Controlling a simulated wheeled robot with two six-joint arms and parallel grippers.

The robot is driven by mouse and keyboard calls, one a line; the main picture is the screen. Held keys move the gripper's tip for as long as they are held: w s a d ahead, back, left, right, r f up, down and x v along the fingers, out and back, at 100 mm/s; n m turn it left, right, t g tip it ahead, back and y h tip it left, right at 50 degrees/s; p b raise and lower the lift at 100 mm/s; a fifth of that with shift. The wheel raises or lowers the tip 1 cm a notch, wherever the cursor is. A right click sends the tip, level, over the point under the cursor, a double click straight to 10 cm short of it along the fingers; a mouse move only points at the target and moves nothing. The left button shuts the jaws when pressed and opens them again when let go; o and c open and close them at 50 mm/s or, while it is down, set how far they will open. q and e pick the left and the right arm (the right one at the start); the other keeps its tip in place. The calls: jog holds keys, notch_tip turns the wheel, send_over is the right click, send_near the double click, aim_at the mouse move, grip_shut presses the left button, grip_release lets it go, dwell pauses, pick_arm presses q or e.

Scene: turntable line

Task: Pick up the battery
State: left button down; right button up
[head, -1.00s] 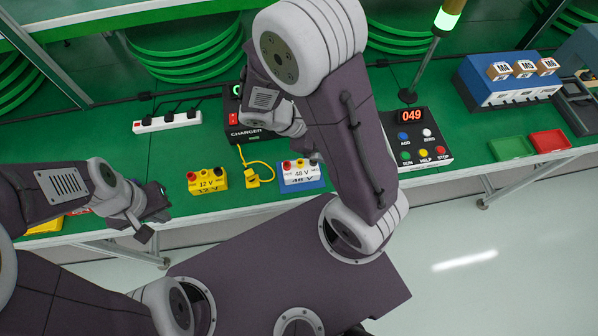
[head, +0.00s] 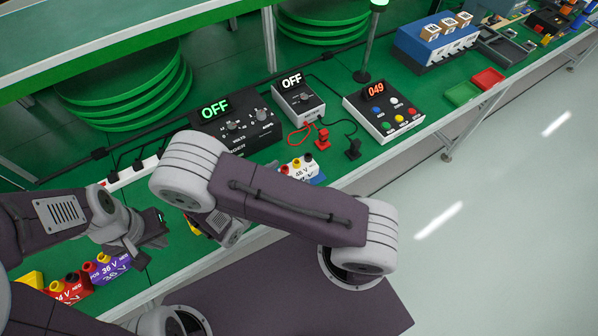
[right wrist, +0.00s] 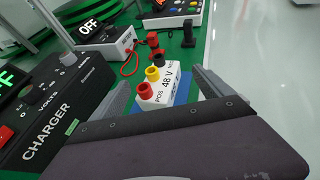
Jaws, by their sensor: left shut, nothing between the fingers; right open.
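Several batteries are in view. The white 48 V battery (head: 301,170) stands upright on a blue pad, partly hidden behind my right arm. In the right wrist view this 48 V battery (right wrist: 158,92), with red, yellow and black terminals, stands ahead between the spread fingers of my open right gripper (right wrist: 163,80); I cannot tell if they touch it. In the head view my right arm hides those fingertips. A purple 36 V battery (head: 107,267) and a red 24 V battery (head: 68,288) stand at the lower left. My left gripper (head: 150,244) is shut and empty near them.
The black charger (head: 240,130) reads OFF and stands close left of the right fingers. A grey meter (head: 298,100) with red and black leads and a button box (head: 384,115) stand beyond. The table's front edge is close by. Green and red trays (head: 487,79) lie farther right.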

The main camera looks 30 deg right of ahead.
aim_at(306, 161)
jog(key=shift+x, duration=1.15)
jog(key=shift+w+d+f, duration=0.15)
jog(key=shift+d+f, duration=0.15)
jog(key=shift+d, duration=0.15)
jog(key=x, duration=0.4)
jog(key=shift+a+f, duration=0.1)
jog(key=shift+f, duration=0.3)
jog(key=shift+r, duration=0.1)
jog(key=c, duration=0.4)
grip_shut()
jog(key=shift+r, duration=0.1)
